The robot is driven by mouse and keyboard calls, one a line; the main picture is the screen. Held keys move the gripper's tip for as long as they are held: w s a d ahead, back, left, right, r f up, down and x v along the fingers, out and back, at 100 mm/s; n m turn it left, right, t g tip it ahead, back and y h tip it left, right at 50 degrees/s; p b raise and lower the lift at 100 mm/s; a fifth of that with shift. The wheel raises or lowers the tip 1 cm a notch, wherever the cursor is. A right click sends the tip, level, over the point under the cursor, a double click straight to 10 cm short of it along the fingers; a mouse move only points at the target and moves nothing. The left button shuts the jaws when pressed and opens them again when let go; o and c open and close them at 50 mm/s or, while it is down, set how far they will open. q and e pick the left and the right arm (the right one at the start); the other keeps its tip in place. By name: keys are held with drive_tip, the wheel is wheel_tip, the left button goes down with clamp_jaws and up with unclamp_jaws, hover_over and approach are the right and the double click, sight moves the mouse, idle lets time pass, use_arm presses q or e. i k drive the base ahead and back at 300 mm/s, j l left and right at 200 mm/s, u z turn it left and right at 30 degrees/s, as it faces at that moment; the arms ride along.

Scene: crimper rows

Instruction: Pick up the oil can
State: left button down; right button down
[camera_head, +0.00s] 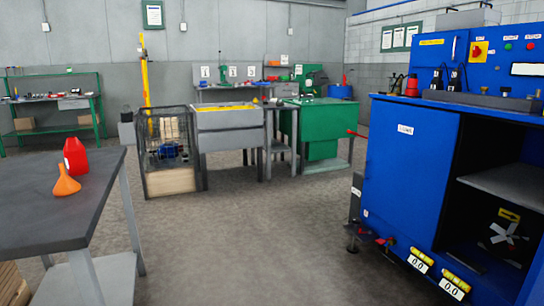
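A red can (76,157) with a pale label stands upright on the dark-topped table (50,215) at the left of the head view. It is the thing that looks most like an oil can. Neither of my grippers shows in this view.
A large blue machine (406,165) with an open bay fills the right side. A wire-mesh cage (146,160), a grey cabinet (228,136) and a green cabinet (322,125) stand farther back. The grey floor (255,235) between the table and machine is clear.

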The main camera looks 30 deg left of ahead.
sight(74, 152)
drive_tip(key=u, duration=2.25)
drive_tip(key=i+l+z, duration=0.2)
drive_tip(key=z, duration=0.15)
drive_tip(key=i+z, duration=0.3)
drive_tip(key=i+l+z, duration=0.3)
drive_tip(key=i+z, duration=0.15)
drive_tip(key=i, duration=0.25)
drive_tip(key=i+z, duration=0.5)
drive_tip(key=i, duration=0.2)
drive_tip(key=i+u, duration=0.75)
drive_tip(key=i+l+u, duration=0.4)
drive_tip(key=i+j, duration=0.1)
